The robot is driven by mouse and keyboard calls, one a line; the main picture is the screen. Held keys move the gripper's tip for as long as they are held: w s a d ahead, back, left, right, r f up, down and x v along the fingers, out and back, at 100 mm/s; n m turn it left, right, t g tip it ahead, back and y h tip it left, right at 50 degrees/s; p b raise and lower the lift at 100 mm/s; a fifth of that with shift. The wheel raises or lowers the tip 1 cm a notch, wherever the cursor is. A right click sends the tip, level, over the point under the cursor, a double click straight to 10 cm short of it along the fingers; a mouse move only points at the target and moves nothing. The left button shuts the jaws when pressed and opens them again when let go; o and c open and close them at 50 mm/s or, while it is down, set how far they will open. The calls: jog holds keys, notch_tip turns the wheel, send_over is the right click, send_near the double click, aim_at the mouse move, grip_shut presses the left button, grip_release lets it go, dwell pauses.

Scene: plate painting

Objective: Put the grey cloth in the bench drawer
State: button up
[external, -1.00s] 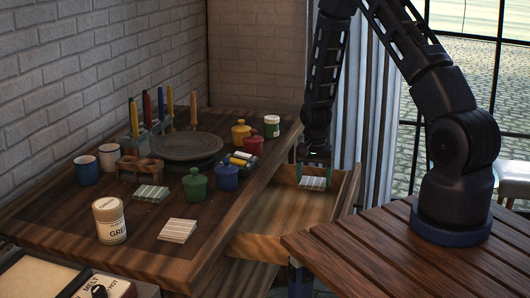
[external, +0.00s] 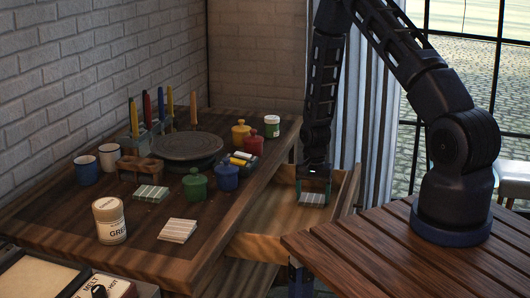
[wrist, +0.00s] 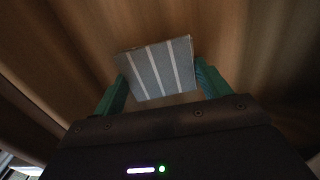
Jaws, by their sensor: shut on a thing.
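The grey cloth (external: 312,198) is a small folded square with pale stripes. My gripper (external: 313,183) is shut on it and holds it inside the open bench drawer (external: 262,246), towards the drawer's far end. In the wrist view the cloth (wrist: 160,70) sits between my two green fingertips (wrist: 158,85), with brown wood behind it. I cannot tell whether the cloth touches the drawer floor.
The bench top (external: 60,215) left of the drawer holds a striped green cloth (external: 151,193), a cream cloth (external: 178,230), lidded pots such as a blue one (external: 227,178), and a round wheel (external: 185,147). A slatted table (external: 370,255) stands close at the drawer's right.

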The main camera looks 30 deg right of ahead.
jog(key=o, duration=1)
jog(key=shift+c, duration=0.2)
notch_tip(320, 180, up, 13)
notch_tip(320, 180, up, 15)
jog(key=n+t, duration=0.1)
jog(key=n, duration=0.1)
send_over(313, 198)
jog(key=s, duration=0.3)
jog(key=s+r+n+t, duration=0.15)
jog(key=s+r, duration=0.55)
jog(key=r, duration=0.7)
jog(key=s+r+n, duration=0.1)
jog(key=s+r, duration=0.3)
jog(key=s, duration=0.4)
jog(key=s+r+n+t, duration=0.1)
jog(key=s+r+n, duration=0.1)
jog(key=s+r, duration=0.3)
jog(key=s+r+n+t, duration=0.1)
jog(key=s+r, duration=0.3)
jog(key=s, duration=0.7)
jog(key=shift+s+a+r+n, duration=0.2)
jog(key=shift+a+n, duration=0.15)
jog(key=shift+n, duration=0.4)
